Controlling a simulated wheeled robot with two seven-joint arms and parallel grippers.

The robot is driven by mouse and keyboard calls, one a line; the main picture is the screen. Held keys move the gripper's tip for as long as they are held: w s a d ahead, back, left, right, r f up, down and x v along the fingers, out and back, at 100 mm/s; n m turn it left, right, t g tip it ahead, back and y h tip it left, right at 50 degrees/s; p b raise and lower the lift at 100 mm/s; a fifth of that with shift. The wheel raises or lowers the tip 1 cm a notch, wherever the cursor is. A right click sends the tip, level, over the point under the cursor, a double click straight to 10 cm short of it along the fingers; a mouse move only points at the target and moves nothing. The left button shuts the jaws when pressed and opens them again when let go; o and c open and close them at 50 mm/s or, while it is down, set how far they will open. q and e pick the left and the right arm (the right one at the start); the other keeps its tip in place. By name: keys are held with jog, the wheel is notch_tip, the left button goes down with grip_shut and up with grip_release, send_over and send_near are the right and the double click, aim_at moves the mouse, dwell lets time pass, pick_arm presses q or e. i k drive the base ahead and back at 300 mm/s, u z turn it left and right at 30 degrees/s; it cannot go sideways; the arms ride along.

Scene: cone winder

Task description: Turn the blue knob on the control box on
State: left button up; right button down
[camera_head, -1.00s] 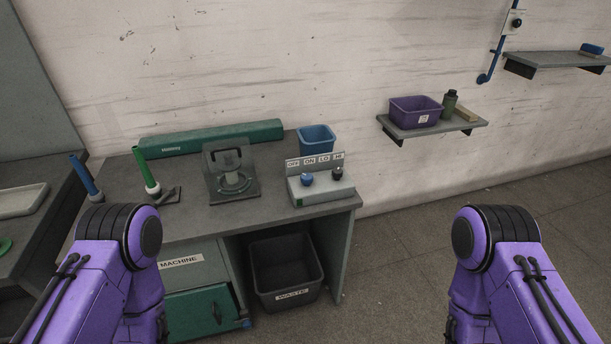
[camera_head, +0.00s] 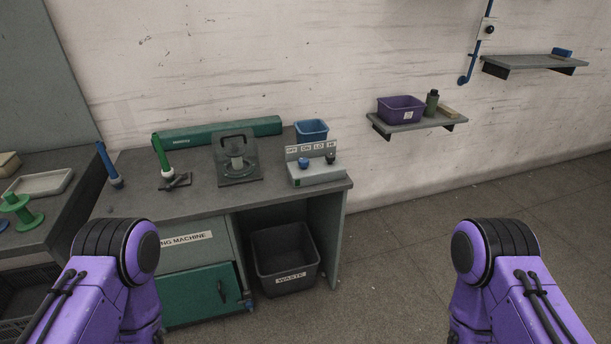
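The control box (camera_head: 317,175) is a light grey box at the right end of the workbench top. A label strip stands along its back edge; in the earlier frame it reads OFF, ON, LO, HI. The blue knob (camera_head: 304,163) is on the box's left side, below the OFF and ON labels. A black knob (camera_head: 330,158) is to its right. Which way the blue knob points is too small to tell. My two purple arms show at the lower left and lower right, well apart from the box. Both grippers are out of view.
The workbench (camera_head: 205,200) carries a green-handled spindle (camera_head: 161,152), a grey clear-hooded device (camera_head: 237,160) and a blue bin (camera_head: 311,131). A black waste bin (camera_head: 285,258) stands underneath. A wall shelf (camera_head: 417,124) holds a purple bin (camera_head: 401,109). Floor at right is clear.

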aim_at(303, 162)
jog(key=u, duration=0.05)
jog(key=k, duration=0.6)
jog(key=z, duration=0.85)
jog(key=i, duration=1.4)
jog(key=u, duration=0.65)
